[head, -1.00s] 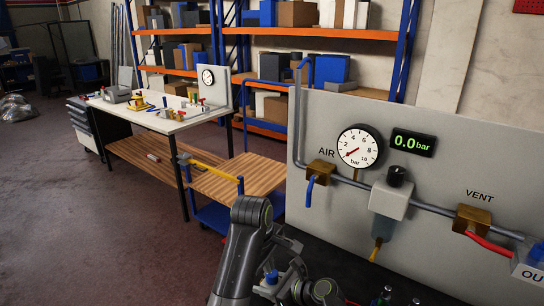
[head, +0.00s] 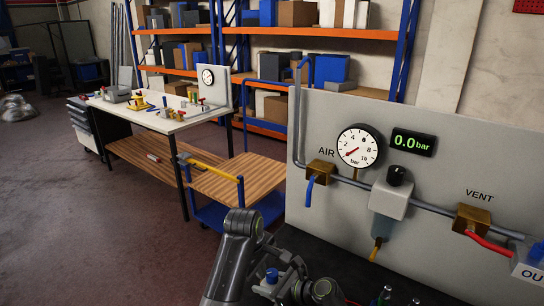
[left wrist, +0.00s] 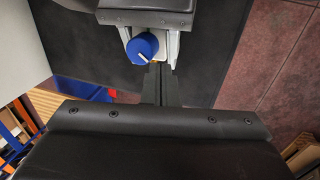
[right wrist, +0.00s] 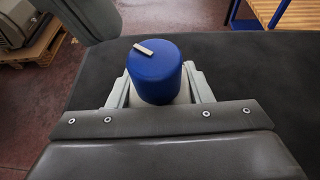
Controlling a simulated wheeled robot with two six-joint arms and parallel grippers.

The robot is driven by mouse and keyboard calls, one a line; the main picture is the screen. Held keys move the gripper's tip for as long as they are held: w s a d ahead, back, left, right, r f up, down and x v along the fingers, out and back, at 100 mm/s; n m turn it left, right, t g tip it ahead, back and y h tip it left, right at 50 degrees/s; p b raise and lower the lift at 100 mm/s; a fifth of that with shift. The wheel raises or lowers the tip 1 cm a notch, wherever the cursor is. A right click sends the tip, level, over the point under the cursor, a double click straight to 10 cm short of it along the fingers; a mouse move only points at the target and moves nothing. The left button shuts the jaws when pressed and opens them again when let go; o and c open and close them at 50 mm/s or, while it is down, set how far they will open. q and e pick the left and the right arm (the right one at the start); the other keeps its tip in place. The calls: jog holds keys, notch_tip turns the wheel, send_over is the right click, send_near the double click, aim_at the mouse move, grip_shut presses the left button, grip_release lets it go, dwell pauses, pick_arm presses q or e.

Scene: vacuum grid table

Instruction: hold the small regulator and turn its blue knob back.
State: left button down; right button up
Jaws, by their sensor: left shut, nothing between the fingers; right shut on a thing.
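The small regulator (head: 266,288) shows low in the head view with its blue knob (head: 271,275) on top. My right gripper (right wrist: 157,96) is shut on the regulator, one light finger on each side below the knob. In the right wrist view the knob (right wrist: 155,76) faces up, with a pale mark pointing to the upper left. In the left wrist view the knob (left wrist: 141,47) sits between the right gripper's fingers. My left gripper (left wrist: 160,72) is shut and empty, its tips right beside the knob; I cannot tell whether they touch. The regulator's body is mostly hidden.
A grey panel (head: 450,140) stands at the right with a dial gauge (head: 358,146), a display (head: 412,142) reading 0.0 bar, pipes and valves. A dark tabletop (right wrist: 260,75) lies below the regulator. A wooden-topped cart (head: 235,183) and a workbench (head: 160,118) stand farther back.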

pick_arm(q)
jog(key=shift+x, duration=0.8)
jog(key=shift+d, duration=0.1)
dwell(0.3)
jog(key=shift+s+d, duration=0.5)
jog(key=shift+d, duration=0.1)
jog(key=shift+s+d, duration=0.1)
jog(key=shift+d, duration=0.2)
dwell(0.5)
jog(key=w+v, duration=0.1)
jog(key=v, duration=0.4)
jog(key=shift+s+r, duration=0.4)
jog(key=shift+r, duration=0.15)
